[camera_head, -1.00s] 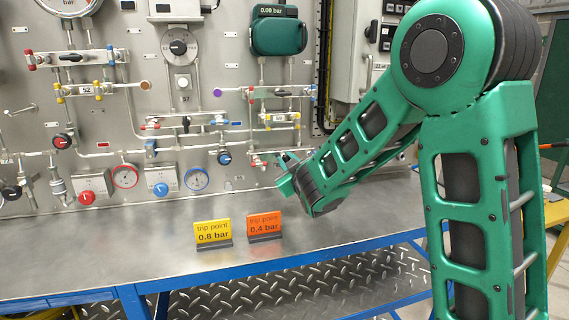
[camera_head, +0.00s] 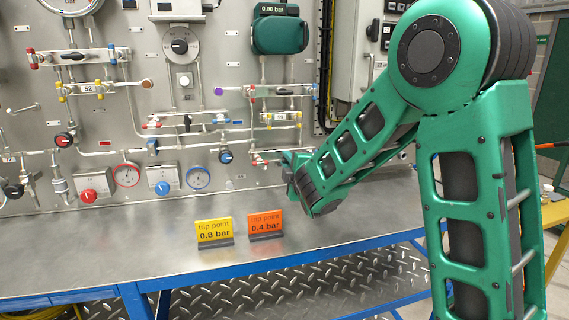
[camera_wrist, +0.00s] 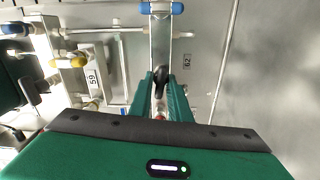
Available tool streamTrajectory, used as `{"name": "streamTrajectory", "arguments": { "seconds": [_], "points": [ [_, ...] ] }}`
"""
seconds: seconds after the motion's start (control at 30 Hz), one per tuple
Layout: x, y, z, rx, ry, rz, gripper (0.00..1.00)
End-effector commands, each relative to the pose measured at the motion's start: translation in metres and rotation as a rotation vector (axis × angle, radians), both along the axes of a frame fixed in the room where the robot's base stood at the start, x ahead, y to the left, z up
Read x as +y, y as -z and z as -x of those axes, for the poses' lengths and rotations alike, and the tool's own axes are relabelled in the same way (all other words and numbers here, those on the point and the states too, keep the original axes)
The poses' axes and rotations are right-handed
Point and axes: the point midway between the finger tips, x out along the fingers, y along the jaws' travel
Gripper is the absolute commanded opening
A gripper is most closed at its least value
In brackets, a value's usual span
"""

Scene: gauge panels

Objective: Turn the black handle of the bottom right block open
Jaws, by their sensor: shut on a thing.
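The bottom right block (camera_wrist: 160,45) is a pale metal bar with a blue valve handle at its far end and a red part near my fingers in the wrist view. Its black handle (camera_wrist: 159,80) sits between the two green fingers of my gripper (camera_wrist: 161,88), which are shut on it. The handle's lower part is hidden between the fingers, so its exact angle is hard to judge. In the head view, my gripper (camera_head: 290,160) is at the panel, right of the block's red end (camera_head: 257,162); my arm hides the rest of the block.
Another block with yellow handles and a "59" label (camera_wrist: 91,79) is left of my fingers in the wrist view, with pipes between. A "62" label (camera_wrist: 187,61) is right of the block. Yellow (camera_head: 214,231) and orange (camera_head: 265,222) signs stand on the bench.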

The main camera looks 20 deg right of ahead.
Motion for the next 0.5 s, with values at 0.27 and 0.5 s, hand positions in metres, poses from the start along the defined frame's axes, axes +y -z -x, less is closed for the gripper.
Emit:
{"name": "streamTrajectory", "arguments": {
  "seconds": [0.27, 0.5],
  "points": [
    [0.0034, 0.0038, 0.0008, 0.005, -0.006, 0.118, 0.0],
    [0.0037, 0.0046, 0.0009, 0.006, -0.007, 0.154, 0.0]
  ]
}}
